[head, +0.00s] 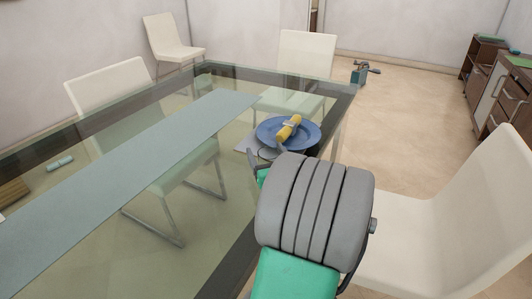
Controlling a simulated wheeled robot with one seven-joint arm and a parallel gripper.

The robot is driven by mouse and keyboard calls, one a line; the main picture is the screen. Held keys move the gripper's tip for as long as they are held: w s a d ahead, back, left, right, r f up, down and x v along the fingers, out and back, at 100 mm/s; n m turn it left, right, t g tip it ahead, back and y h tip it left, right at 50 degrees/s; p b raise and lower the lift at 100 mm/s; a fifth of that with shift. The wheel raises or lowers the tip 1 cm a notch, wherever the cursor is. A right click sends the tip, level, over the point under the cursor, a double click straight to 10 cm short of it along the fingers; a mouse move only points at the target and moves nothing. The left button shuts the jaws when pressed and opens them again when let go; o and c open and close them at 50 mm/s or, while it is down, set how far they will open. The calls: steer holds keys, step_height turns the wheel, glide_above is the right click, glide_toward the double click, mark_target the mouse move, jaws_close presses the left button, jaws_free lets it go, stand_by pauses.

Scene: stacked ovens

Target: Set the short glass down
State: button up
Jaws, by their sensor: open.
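My arm reaches over the near right edge of the glass table (215,215), and its thick grey wrist covers most of what lies beyond it. A small grey part that seems to be the end of my gripper (268,153) shows just past the wrist, at the near left side of a blue plate (310,141). The gripper is open, but its fingers are mostly hidden. I cannot clearly make out the short glass; it may be hidden behind my wrist or too small to tell. A yellow rolled item with a pale band (288,128) lies on the plate.
A pale blue runner (130,165) runs along the table, with bare glass beside it. A teal rolled item (60,162) lies at the far left. White chairs stand around the table, one (450,225) close at the right. Open floor lies beyond.

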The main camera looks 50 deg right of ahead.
steer(key=shift+s+r, duration=0.1)
steer(key=shift+r, duration=0.1)
steer(key=v, duration=1)
steer(key=shift+s+a+p, duration=0.1)
steer(key=shift+s+p, duration=0.25)
steer(key=shift+s, duration=0.05)
steer(key=shift+s+a, duration=0.35)
steer(key=shift+s, duration=0.05)
